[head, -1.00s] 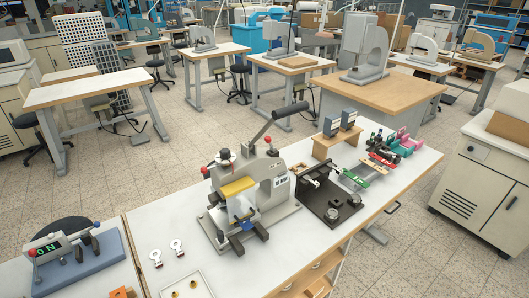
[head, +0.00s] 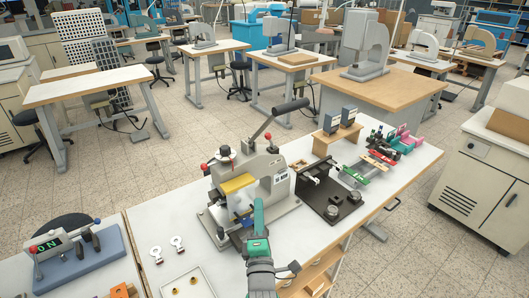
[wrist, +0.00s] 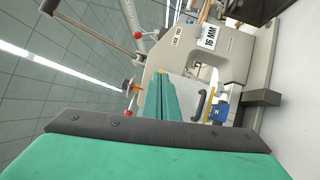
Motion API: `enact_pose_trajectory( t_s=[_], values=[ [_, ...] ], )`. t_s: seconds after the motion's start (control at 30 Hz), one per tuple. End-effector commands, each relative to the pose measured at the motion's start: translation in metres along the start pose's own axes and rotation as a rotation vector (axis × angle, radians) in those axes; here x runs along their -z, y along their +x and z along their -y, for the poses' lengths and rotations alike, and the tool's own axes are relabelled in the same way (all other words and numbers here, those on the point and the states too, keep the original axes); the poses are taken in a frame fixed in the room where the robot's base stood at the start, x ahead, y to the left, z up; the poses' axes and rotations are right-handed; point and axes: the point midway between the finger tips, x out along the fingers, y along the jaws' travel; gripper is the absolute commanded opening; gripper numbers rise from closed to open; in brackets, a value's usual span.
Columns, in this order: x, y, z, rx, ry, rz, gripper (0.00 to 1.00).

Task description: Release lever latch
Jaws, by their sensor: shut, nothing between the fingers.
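The grey stamping press (head: 272,192) stands on the white bench, with a yellow plate (head: 237,183) at its front. Its long lever (head: 290,106) has a black grip and points up to the right. One red knob (head: 268,136) is near the lever's base and another (head: 204,168) is at the press's left. I cannot tell which part is the latch. My green gripper (head: 258,205) is in front of the press, shut and empty, and hides part of its front. In the wrist view, my gripper (wrist: 164,80) points at the press body (wrist: 205,55); contact cannot be told.
A black fixture (head: 330,201) stands right of the press, with small coloured tools (head: 385,150) beyond. Two white keys (head: 177,243) and a white tray (head: 187,282) lie at the front left. A blue-based unit with an ON display (head: 85,262) is at far left.

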Motion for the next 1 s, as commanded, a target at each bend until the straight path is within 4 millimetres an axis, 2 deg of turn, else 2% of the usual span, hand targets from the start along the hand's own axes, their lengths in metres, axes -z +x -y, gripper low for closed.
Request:
enact_pose_trajectory(
  t_s=[0.03, 0.1, 0.3, 0.77, 0.87, 1.0],
  values=[
    [-0.002, 0.014, -0.015, -0.018, -0.049, -0.001, 0.00],
    [-0.003, 0.028, -0.029, -0.032, -0.112, -0.002, 0.00],
    [-0.005, 0.048, -0.050, -0.050, -0.212, -0.003, 0.00],
    [-0.005, 0.052, -0.052, -0.052, -0.224, -0.003, 0.00],
    [-0.004, 0.059, -0.053, -0.053, -0.223, -0.003, 0.00],
    [-0.004, 0.079, -0.055, -0.053, -0.223, -0.004, 0.00]
  ],
)
